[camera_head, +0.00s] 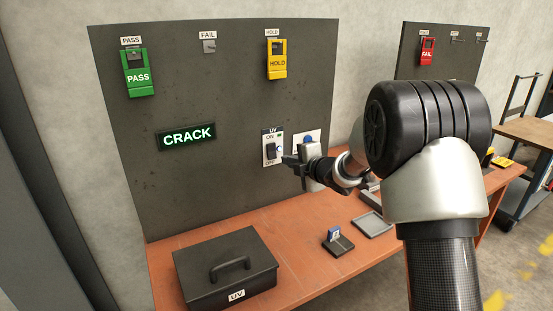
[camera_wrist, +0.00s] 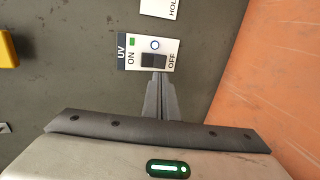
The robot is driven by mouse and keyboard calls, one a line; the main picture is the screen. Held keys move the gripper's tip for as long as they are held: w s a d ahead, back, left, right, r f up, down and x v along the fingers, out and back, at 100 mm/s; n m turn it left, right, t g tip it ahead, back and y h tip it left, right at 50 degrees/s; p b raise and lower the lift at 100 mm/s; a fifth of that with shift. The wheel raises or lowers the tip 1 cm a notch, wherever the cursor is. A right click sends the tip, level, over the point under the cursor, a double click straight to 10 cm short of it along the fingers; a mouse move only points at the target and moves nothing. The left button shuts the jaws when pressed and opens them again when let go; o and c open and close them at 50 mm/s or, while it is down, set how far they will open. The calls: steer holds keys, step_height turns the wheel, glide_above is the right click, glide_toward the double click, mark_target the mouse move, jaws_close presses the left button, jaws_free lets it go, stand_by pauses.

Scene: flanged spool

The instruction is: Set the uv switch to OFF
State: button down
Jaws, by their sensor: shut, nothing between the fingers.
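The uv switch (camera_head: 272,147) is a white plate on the dark panel, marked ON at the top and OFF at the bottom. It also shows in the wrist view (camera_wrist: 154,60), turned sideways, as a black rocker between ON at left and OFF at right. A small green lamp (camera_wrist: 131,42) shows near ON. I cannot tell surely which way the rocker is tilted. My gripper (camera_wrist: 159,76) is shut and empty, its tips beside the rocker toward its OFF half. I cannot tell if they touch. In the head view my gripper (camera_head: 288,159) is just right of the plate.
A lit CRACK sign (camera_head: 187,136) and green PASS (camera_head: 138,74) and yellow HOLD (camera_head: 277,62) tags are on the panel. A dark UV case (camera_head: 222,272) and a small stand with a blue-topped piece (camera_head: 336,240) are on the orange bench (camera_head: 300,263).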

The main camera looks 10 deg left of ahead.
mark_target(272, 156)
steer(key=x, duration=0.8)
steer(key=shift+w+a, duration=0.15)
steer(key=shift+w, duration=0.05)
steer(key=shift+f, duration=0.1)
